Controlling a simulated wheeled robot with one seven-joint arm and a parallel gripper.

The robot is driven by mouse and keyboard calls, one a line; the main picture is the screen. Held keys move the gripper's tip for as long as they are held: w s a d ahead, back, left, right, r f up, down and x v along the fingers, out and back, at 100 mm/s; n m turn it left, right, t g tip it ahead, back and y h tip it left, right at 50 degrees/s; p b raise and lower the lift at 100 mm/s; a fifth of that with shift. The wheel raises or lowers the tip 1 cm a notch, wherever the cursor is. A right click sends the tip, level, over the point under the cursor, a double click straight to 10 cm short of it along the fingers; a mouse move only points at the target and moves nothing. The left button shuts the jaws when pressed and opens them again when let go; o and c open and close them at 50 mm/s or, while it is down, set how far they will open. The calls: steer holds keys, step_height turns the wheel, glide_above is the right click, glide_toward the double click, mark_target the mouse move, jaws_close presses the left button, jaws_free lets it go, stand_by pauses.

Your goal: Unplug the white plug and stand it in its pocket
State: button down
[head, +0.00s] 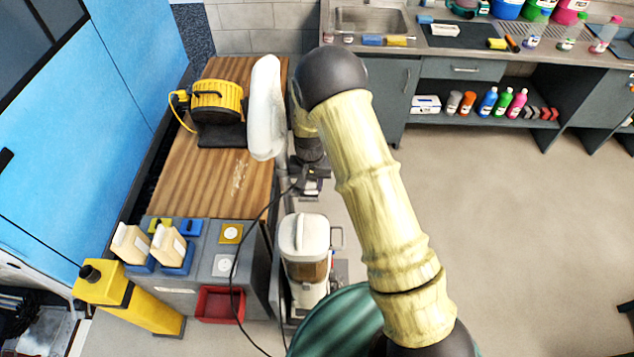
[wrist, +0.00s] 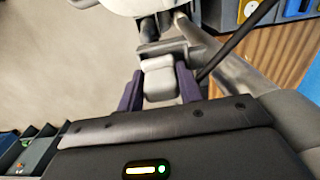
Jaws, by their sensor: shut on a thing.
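My gripper (head: 311,178) is low beside the right side of the wooden-topped bench in the head view. In the wrist view my gripper (wrist: 160,85) has its two dark purple fingers shut on the white plug (wrist: 160,78), a pale rounded block. A grey bracket-like part (wrist: 163,47) lies just beyond the plug; I cannot tell whether the plug is seated in anything. A black cord (head: 236,262) runs from near my gripper across the grey unit's front. A white-marked square (head: 227,265) and a yellow-marked square (head: 230,233) are on that unit; I cannot tell pocket depth.
A white and brown canister machine (head: 305,245) stands just in front of my gripper. A yellow reel (head: 217,100) sits on the wooden bench (head: 185,178). Open floor (head: 510,220) lies to the right.

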steer(key=shift+a+r+p, duration=0.2)
steer(key=shift+r+p, duration=0.1)
steer(key=shift+r, duration=0.3)
steer(key=shift+r, duration=0.1)
steer(key=shift+f, duration=0.25)
steer(key=shift+f+b, duration=0.5)
steer(key=shift+b, duration=0.05)
steer(key=shift+f, duration=0.1)
